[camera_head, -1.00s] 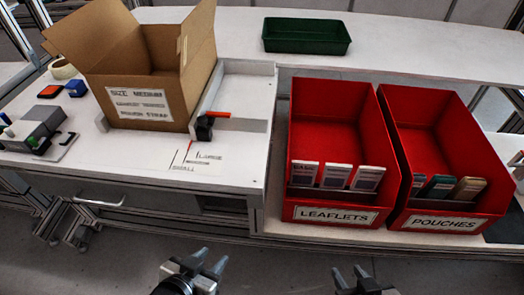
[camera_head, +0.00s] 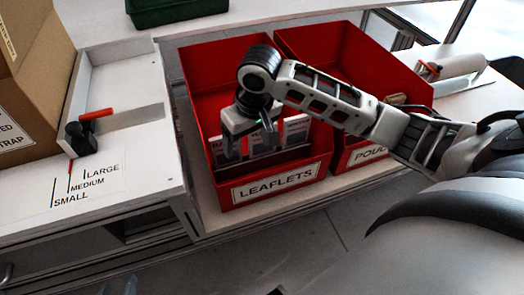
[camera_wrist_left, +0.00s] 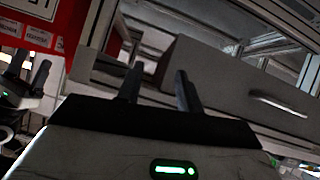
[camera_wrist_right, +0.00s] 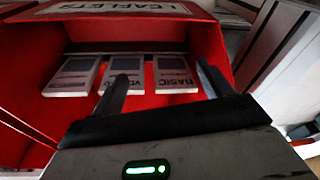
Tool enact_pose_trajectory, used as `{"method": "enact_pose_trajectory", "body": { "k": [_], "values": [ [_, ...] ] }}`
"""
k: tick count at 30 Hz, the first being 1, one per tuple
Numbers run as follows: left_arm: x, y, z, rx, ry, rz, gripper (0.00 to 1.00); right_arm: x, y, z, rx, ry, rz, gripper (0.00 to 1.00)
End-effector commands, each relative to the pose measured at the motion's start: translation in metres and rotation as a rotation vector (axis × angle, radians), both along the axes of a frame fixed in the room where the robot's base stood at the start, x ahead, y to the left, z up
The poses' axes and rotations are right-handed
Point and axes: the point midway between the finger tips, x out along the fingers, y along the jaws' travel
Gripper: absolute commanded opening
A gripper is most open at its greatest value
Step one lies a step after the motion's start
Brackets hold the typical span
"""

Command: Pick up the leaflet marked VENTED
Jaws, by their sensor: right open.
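Several leaflets stand in a row at the front of the red LEAFLETS bin (camera_head: 277,187). In the right wrist view, upside down, the middle leaflet (camera_wrist_right: 134,65) has a label starting with V, the rest covered by a finger. It also shows in the head view (camera_head: 264,142). The BASIC leaflet (camera_wrist_right: 174,75) stands beside it; the third leaflet (camera_wrist_right: 73,77) is on the other side, its label unreadable. My right gripper (camera_head: 240,130) is open above the row, its fingers around the BASIC leaflet's side. My left gripper (camera_wrist_left: 157,85) is open and empty, away from the bin.
The red POUCHES bin (camera_head: 372,153) stands right of the LEAFLETS bin, under my right arm. Left are the white bench with a size scale (camera_head: 88,185), an orange-and-black stop (camera_head: 82,135) and a cardboard box (camera_head: 30,75). A green tray (camera_head: 175,10) is behind.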

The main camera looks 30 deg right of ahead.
Motion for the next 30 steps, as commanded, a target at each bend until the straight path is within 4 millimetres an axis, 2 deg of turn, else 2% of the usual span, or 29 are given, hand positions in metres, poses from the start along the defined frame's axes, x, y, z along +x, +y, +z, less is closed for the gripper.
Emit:
{"method": "enact_pose_trajectory", "body": {
  "k": [1, 3, 7, 10, 14, 21, 24, 30],
  "values": [
    [0.0, 0.0, 0.0, -0.001, 0.0, 0.001, 0.36, 0.013, -0.02, 0.018, -0.025, 0.007, -0.062, 0.78],
    [0.0, 0.0, 0.0, -0.002, -0.001, 0.0, 0.36, 0.023, -0.039, 0.034, -0.039, 0.028, -0.14, 0.78],
    [0.0, 0.0, 0.0, -0.002, 0.0, 0.0, 0.36, 0.031, -0.062, 0.056, -0.046, 0.052, -0.241, 0.78],
    [0.0, 0.0, -0.002, -0.002, 0.0, 0.0, 0.36, 0.033, -0.068, 0.058, -0.046, 0.062, -0.274, 0.78],
    [0.0, 0.0, -0.005, -0.002, -0.003, 0.0, 0.36, 0.035, -0.07, 0.038, -0.045, 0.067, -0.282, 0.78],
    [0.001, 0.0, -0.01, 0.001, -0.015, -0.001, 0.36, 0.042, -0.071, -0.014, -0.044, 0.064, -0.279, 0.78],
    [0.001, 0.0, -0.011, 0.001, -0.018, -0.001, 0.36, 0.044, -0.071, -0.03, -0.044, 0.063, -0.279, 0.78],
    [0.001, -0.001, -0.007, -0.002, -0.03, -0.002, 0.36, 0.046, -0.072, -0.044, -0.045, 0.061, -0.277, 0.78]
  ]
}}
